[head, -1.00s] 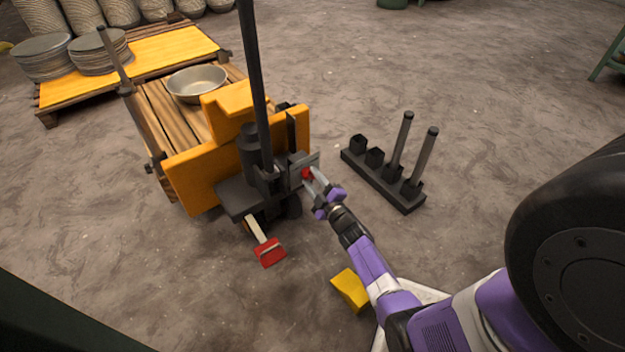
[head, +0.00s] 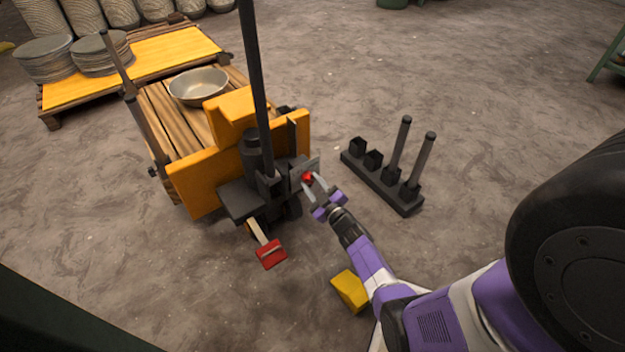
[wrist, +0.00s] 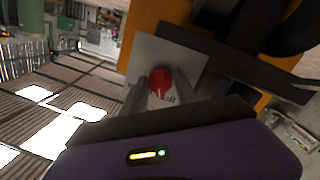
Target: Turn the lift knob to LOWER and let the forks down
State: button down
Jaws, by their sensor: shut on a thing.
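The lift knob is red (head: 307,177) and sits on a grey plate (head: 316,164) at the right side of the yellow pallet truck (head: 190,180). My gripper (head: 310,182) is shut on the knob, one finger on each side. The wrist view shows the red knob (wrist: 160,80) between the grey fingers, with the grey plate (wrist: 185,55) behind it. Lettering under the knob is partly hidden and I cannot read it. The forks are hidden under the wooden pallet (head: 165,115), which carries a metal bowl (head: 198,86).
A red pedal (head: 270,254) sticks out at the truck's front. A black rack with upright posts (head: 385,183) stands right of the truck. A yellow block (head: 350,291) lies on the floor near my arm. A yellow-topped pallet (head: 150,52) with stacked plates is behind.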

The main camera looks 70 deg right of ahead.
jog(key=m+y+p, duration=0.1)
jog(key=m+p, duration=0.2)
jog(key=m, duration=0.3)
jog(key=shift+r, duration=0.15)
jog(key=m+y+p, duration=0.1)
jog(key=m+p, duration=0.1)
jog(key=m, duration=0.3)
jog(key=shift+m, duration=0.4)
dwell(0.4)
jog(key=c, duration=1)
grip_release()
jog(key=shift+o, duration=0.2)
jog(key=f+p+v, duration=0.1)
jog(key=p+v, duration=0.2)
jog(key=v, duration=0.4)
jog(key=shift+s+a+r+p, duration=0.2)
jog(key=shift+s+r+p, duration=0.15)
jog(key=shift+s+r, duration=0.1)
